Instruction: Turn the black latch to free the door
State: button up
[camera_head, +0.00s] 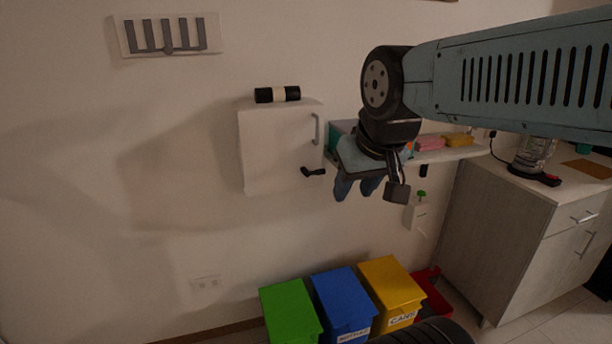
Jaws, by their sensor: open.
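The black latch (313,171) sits at the lower right of a white wall cabinet's door. It lies roughly level, with its right end near the door's right edge. The white door (272,150) looks closed and has a grey vertical handle (316,129) at its upper right. My gripper (357,189) hangs to the right of the cabinet, with its fingers pointing down at about the latch's height. It is open, and nothing shows between its fingers. It is apart from the latch in the picture; the depth between them is hard to tell.
A black and white cylinder (277,94) lies on the cabinet. A shelf (450,154) with pink and yellow items is behind my arm. Green (290,309), blue (344,301) and yellow (391,285) bins stand below. A counter (510,225) is at right.

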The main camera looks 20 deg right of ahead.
aim_at(305, 172)
jog(key=z, duration=1)
jog(key=k, duration=1.2)
jog(key=u, duration=0.95)
jog(key=i, duration=1)
